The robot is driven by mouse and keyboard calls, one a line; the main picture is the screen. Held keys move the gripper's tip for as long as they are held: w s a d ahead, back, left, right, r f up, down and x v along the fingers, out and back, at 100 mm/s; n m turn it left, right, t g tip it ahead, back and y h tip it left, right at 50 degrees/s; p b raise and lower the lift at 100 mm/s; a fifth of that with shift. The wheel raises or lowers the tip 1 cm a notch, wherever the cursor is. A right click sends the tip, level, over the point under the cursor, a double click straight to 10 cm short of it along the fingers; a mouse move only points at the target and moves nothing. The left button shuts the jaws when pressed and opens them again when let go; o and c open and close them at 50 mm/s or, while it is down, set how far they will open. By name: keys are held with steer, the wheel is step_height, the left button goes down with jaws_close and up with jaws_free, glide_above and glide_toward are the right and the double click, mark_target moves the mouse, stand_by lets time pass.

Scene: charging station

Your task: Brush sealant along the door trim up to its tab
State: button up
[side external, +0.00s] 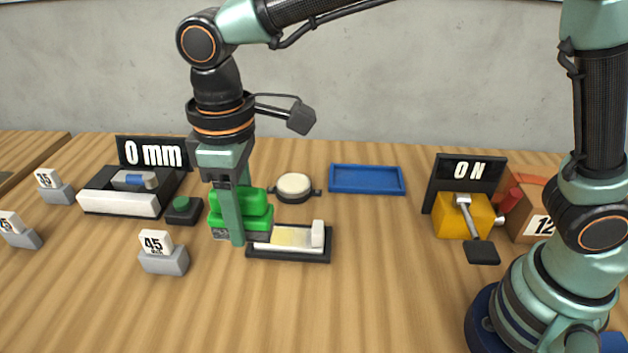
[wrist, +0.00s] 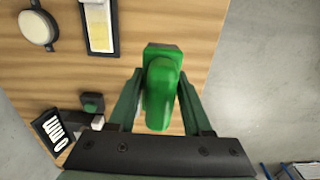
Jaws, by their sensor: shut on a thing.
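My gripper (side external: 237,222) is shut on a green block-shaped tool (side external: 257,211) with a grey speckled part low on its left side. In the wrist view the tool (wrist: 160,90) sits between the two fingers (wrist: 160,77). The near finger hides part of it in the side view. The door trim (side external: 288,240) is a pale strip on a black base, with a yellowish area along its middle and an upright white tab (side external: 318,235) at its right end. The tool is behind the trim's left end; I cannot tell whether it touches the table.
A round white-topped pot (side external: 294,186) and a blue tray (side external: 366,180) stand behind the trim. A green button (side external: 182,208) and a "0 mm" display (side external: 153,154) are left. A yellow lever box (side external: 462,216) with an "ON" sign is right. A "45" block (side external: 163,254) stands front left.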

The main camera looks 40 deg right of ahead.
glide_above(290, 237)
step_height(290, 237, down, 10)
steer(key=shift+a+f, duration=0.1)
steer(key=shift+f, duration=3.85)
steer(key=shift+w+a+r, duration=0.1)
steer(key=shift+w+r, duration=0.05)
steer(key=shift+r, duration=0.15)
step_height(290, 237, up, 8)
steer(key=shift+f, duration=0.25)
steer(key=shift+f, duration=0.1)
steer(key=shift+f, duration=2.95)
steer(key=shift+f, duration=1.05)
steer(key=shift+s+d+r, duration=0.1)
steer(key=shift+s+d, duration=0.1)
